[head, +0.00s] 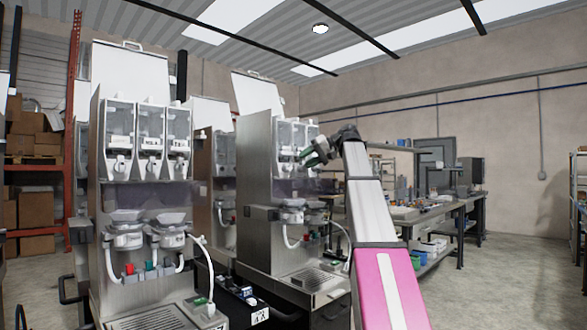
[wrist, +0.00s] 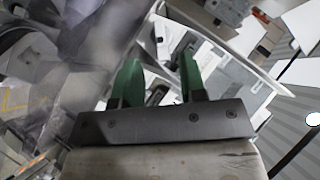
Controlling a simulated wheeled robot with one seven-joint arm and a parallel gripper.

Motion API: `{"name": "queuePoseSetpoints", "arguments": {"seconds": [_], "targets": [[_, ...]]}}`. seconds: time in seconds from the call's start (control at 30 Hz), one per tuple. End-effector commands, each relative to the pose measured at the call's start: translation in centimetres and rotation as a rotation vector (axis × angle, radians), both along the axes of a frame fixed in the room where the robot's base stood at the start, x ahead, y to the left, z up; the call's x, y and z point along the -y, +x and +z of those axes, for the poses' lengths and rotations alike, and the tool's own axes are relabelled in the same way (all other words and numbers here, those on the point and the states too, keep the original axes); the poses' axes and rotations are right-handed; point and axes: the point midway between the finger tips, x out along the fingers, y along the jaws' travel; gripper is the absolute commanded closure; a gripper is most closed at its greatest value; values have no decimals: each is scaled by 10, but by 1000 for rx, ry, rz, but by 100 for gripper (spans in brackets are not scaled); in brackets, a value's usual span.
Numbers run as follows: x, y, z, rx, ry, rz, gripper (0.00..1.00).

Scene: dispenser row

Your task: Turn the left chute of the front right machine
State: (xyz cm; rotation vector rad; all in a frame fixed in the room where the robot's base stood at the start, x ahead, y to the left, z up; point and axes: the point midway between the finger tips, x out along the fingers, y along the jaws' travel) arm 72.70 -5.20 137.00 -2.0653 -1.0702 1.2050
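The right machine (head: 256,180) is a steel dispenser with clear canisters and small white chutes on its upper front. Its left canister (head: 283,135) shows in the head view. The left chute below it is too small to make out clearly, and the other chutes are partly behind my gripper. My gripper (head: 309,155) has green fingers and is raised in front of the canisters. In the wrist view my gripper (wrist: 158,80) is open, with a clear gap between its fingers. White chute parts (wrist: 163,38) lie beyond the fingertips. I cannot tell which chute this is or whether the fingers touch it.
Another dispenser (head: 148,190) stands close on the left, with cups, hoses and a drip tray (head: 150,318). The right machine's drip tray (head: 312,279) lies below my gripper. A workbench (head: 420,215) stands behind at right. The floor (head: 500,285) at right is clear.

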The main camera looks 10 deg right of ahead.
Motion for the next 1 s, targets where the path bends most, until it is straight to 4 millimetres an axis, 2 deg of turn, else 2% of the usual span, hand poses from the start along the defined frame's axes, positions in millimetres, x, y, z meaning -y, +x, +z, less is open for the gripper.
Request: {"name": "queuePoseSetpoints", "arguments": {"seconds": [0.1,0.3,0.5,0.77,0.8,0.87,0.9,1.0], "targets": [[-19,6,-11,0,-1,2,62],[-41,14,-23,0,-1,1,62],[-50,18,-29,2,-1,-2,62],[-51,18,-29,3,-2,-1,62],[-51,18,-29,3,-2,-1,68],[-51,18,-29,3,-2,-1,88],[-51,18,-29,3,-2,-1,93],[-51,18,-29,3,-2,-1,93]]}}
